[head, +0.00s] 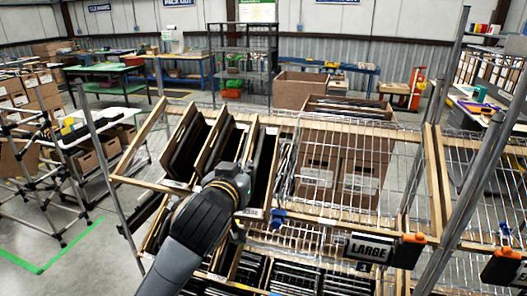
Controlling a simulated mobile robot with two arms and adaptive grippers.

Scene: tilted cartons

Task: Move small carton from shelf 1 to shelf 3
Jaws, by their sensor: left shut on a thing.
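My left gripper (232,170) is at the front of the upper wire shelf (395,190), among dark, thin cartons. It is shut on a dark carton (235,140), taken to be the small carton; the wrist hides the fingertips and most of the grip. More dark tilted cartons (187,142) lean in the slots to the left. I cannot read shelf numbers, so I cannot tell which level is shelf 1 or shelf 3. My right gripper is not in view.
Dark stacks (300,277) fill a lower level. Metal posts (462,185) stand on the right. Open floor (60,262) lies at left.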

